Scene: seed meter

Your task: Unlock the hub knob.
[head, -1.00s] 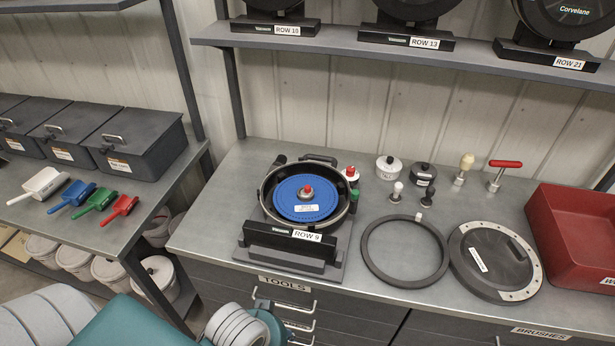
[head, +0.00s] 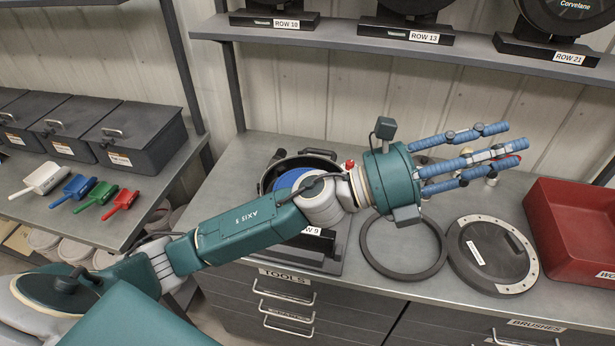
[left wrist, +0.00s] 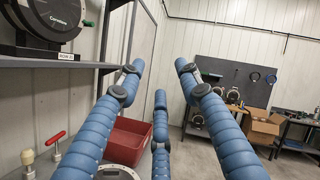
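The seed meter, with its black housing (head: 267,177) and blue disc (head: 290,179), sits on the bench behind my left forearm. Only the upper left part of the disc shows. The red hub knob at the disc's middle is hidden by my arm. My left gripper (head: 510,146) is past the meter to the right, above the bench, with its blue fingers pointing right. Its fingers also show in the left wrist view (left wrist: 159,76), spread apart with nothing between them. My right gripper is in neither view.
A black ring (head: 363,251) and a round dark cover (head: 530,275) lie on the bench below the gripper. A red bin (head: 575,240) stands at the right. Small tools behind the fingers are mostly hidden. A shelf (head: 340,47) runs above the bench.

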